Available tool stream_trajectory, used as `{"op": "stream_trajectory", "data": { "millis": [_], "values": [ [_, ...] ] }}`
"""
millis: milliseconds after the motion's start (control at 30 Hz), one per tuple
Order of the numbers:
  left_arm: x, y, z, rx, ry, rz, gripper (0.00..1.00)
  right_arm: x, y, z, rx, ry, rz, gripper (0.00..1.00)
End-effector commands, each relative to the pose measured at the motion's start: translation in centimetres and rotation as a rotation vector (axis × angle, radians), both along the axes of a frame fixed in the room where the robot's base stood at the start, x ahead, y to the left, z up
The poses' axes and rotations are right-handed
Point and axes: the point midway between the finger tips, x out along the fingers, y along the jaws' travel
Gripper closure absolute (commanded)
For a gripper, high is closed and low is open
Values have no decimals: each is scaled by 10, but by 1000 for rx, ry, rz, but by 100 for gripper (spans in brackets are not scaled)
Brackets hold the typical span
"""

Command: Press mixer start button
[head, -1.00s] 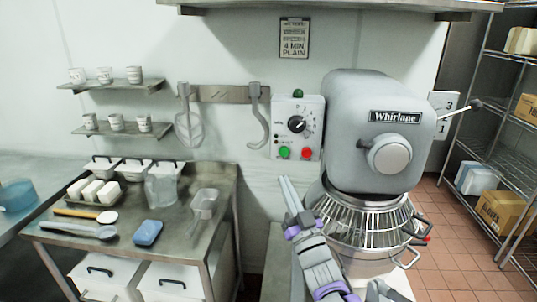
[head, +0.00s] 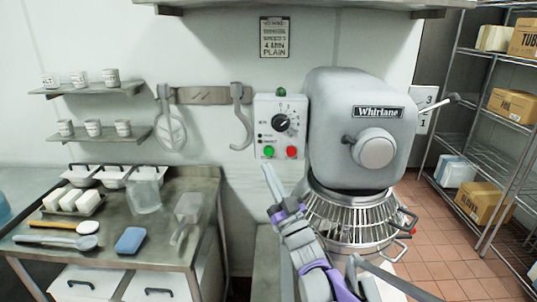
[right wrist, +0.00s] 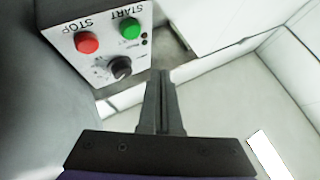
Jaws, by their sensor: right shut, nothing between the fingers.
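The mixer control box (head: 279,127) is a light panel on the wall left of the grey Whirlane mixer (head: 360,120). The green start button (head: 268,151) is at its lower left, with the red stop button (head: 292,152) beside it and a dark dial (head: 281,123) above. My right gripper (head: 268,170) is shut and empty, its tips a little below the green button in the head view. In the right wrist view the box appears upside down, with the green START button (right wrist: 130,28) and red STOP button (right wrist: 87,42) apart from the fingers (right wrist: 162,75). My left gripper is out of view.
A steel table (head: 110,250) with tubs, a blue sponge (head: 131,240) and scoops is at left. Utensils hang left of the box. Wire shelving (head: 485,150) with boxes stands at right.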

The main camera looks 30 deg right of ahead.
Motion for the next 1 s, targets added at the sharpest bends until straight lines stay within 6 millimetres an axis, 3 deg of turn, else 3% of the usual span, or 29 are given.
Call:
{"op": "stream_trajectory", "data": {
  "millis": [400, 1000],
  "values": [
    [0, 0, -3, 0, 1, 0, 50, 40, -25, 0, 1, 0, -1, 100],
    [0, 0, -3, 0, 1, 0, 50, 44, -27, 0, 0, 0, 0, 100]
  ]
}}
